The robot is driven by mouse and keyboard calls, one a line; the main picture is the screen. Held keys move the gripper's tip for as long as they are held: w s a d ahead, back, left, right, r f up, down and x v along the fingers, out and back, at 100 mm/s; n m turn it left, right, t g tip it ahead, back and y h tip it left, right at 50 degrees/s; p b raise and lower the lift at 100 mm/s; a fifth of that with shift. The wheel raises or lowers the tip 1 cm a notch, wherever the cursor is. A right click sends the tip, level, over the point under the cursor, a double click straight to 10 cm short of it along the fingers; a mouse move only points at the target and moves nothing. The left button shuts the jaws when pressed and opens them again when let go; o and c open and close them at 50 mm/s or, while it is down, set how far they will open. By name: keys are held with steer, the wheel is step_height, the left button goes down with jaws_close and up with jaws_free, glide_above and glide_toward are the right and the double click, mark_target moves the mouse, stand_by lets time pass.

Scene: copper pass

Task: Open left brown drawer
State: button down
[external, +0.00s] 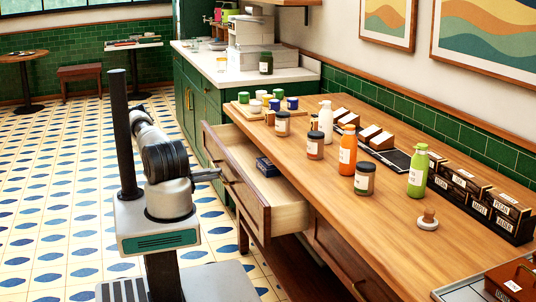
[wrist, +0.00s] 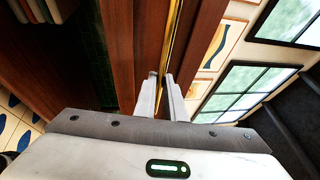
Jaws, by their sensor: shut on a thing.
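The left brown drawer (external: 268,215) is in the wooden counter, pulled well out, with its pale inside showing. A dark blue box (external: 267,167) lies inside it near the back. My gripper (external: 219,174) is at the drawer's front face. In the wrist view, my gripper (wrist: 162,82) has its two fingers around the brass handle bar (wrist: 172,45), shut on it. The brown drawer front (wrist: 146,35) shows beside the bar. The exact contact at the fingertips is small and hard to see.
The wooden countertop (external: 400,228) holds several jars, bottles and boxes. A second brown drawer (external: 340,262) is closed at the right. Green cabinets (external: 197,115) stand behind. Tiled floor (external: 50,200) is free at the left.

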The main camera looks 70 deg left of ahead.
steer(key=shift+s, duration=2.25)
steer(key=c, duration=1.8)
jaws_free()
steer(key=shift+s+a+r+p, duration=0.3)
steer(key=shift+s+r, duration=0.45)
steer(key=shift+r, duration=0.3)
steer(key=shift+s+a+r+p, duration=0.2)
steer(key=shift+s+a+r, duration=0.15)
steer(key=shift+s+r, duration=0.55)
steer(key=shift+s+a+r+p, duration=0.3)
steer(key=shift+s+r, duration=0.3)
steer(key=shift+r, duration=0.55)
